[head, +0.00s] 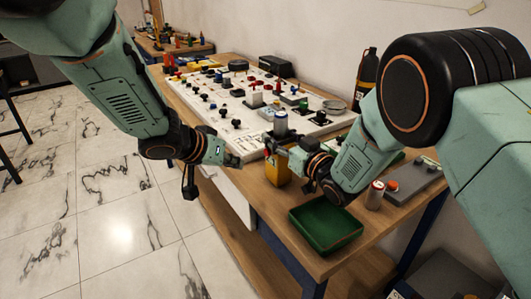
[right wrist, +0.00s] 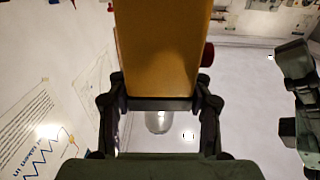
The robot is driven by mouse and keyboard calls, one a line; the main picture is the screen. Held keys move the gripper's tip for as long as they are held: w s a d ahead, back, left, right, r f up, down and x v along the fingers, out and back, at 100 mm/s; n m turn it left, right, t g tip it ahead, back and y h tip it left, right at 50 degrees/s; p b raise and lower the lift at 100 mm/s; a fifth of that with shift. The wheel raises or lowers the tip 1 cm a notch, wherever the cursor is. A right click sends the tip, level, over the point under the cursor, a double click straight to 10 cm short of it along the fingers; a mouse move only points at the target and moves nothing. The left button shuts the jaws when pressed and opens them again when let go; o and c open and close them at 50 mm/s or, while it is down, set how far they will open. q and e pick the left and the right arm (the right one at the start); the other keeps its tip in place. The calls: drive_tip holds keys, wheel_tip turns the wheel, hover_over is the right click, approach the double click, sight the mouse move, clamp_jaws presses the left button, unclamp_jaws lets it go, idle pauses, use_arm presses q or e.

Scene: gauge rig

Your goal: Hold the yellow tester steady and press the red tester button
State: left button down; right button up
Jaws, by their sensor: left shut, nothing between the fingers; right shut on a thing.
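The yellow tester (head: 277,172) is upright near the front edge of the bench in the head view. My right gripper (head: 272,147) is shut on it. In the right wrist view the fingers (right wrist: 160,104) clasp the yellow body (right wrist: 163,45). The red button (right wrist: 208,54) sticks out of its right side there; I cannot make it out in the head view. My left gripper (head: 236,160) is shut and empty, left of the tester with a gap. It also shows at the right of the right wrist view (right wrist: 292,62), apart from the button. I cannot tell whether the tester touches the bench.
A white panel (head: 215,106) with several knobs and switches covers the bench behind. A green tray (head: 326,232) lies at the front right. A red-topped cylinder (head: 375,195) and a grey box with a red button (head: 412,184) stand right of it. A dark bottle (head: 366,78) stands behind.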

drive_tip(key=o, duration=1.5)
drive_tip(key=v, duration=1.2)
